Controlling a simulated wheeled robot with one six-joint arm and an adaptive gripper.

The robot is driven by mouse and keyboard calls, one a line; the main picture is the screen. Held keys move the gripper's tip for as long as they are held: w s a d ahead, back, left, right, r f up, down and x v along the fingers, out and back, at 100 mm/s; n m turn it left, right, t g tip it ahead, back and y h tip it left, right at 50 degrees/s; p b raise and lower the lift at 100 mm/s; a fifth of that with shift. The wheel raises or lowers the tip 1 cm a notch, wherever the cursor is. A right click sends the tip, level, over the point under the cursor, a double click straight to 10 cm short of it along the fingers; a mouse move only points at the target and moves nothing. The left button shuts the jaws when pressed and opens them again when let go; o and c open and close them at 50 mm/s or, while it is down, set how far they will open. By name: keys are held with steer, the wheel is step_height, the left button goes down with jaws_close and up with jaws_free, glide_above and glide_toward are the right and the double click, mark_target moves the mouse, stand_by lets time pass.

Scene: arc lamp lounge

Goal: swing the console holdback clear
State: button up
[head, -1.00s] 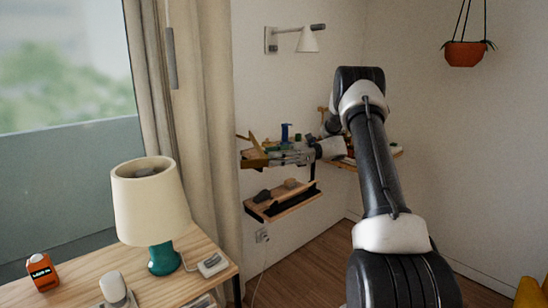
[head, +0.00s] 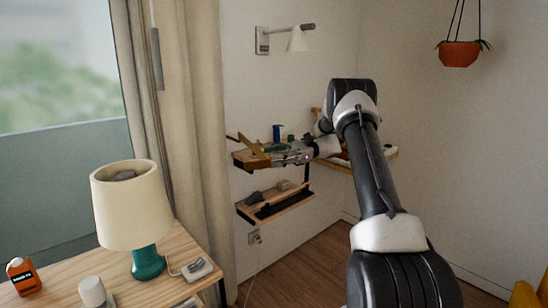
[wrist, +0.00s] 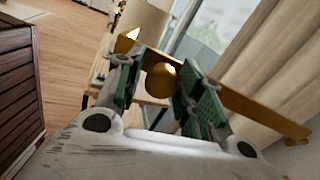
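The console holdback is a brass-coloured bar (wrist: 262,108) with a round knob (wrist: 161,82). In the wrist view the bar runs across behind my fingers, from upper left to lower right. My gripper (wrist: 160,92) is open, with a green-padded finger on each side of the knob. A gap shows on the knob's left; the right pad is very near it, and I cannot tell if they touch. In the head view the brass holdback (head: 253,153) shows over the left end of the upper wall shelf, just left of my gripper (head: 277,158).
The upper shelf (head: 240,160) carries several small items, including a blue one (head: 276,132). A lower shelf (head: 268,209) hangs beneath it. A curtain (head: 190,120) hangs close on the left. A wooden table (head: 190,250) with a lamp (head: 130,205) stands in front.

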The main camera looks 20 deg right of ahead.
steer(key=shift+o, duration=0.2)
steer(key=shift+r, duration=0.15)
step_height(320, 180, up, 10)
steer(key=shift+a+f, duration=0.1)
stand_by(0.3)
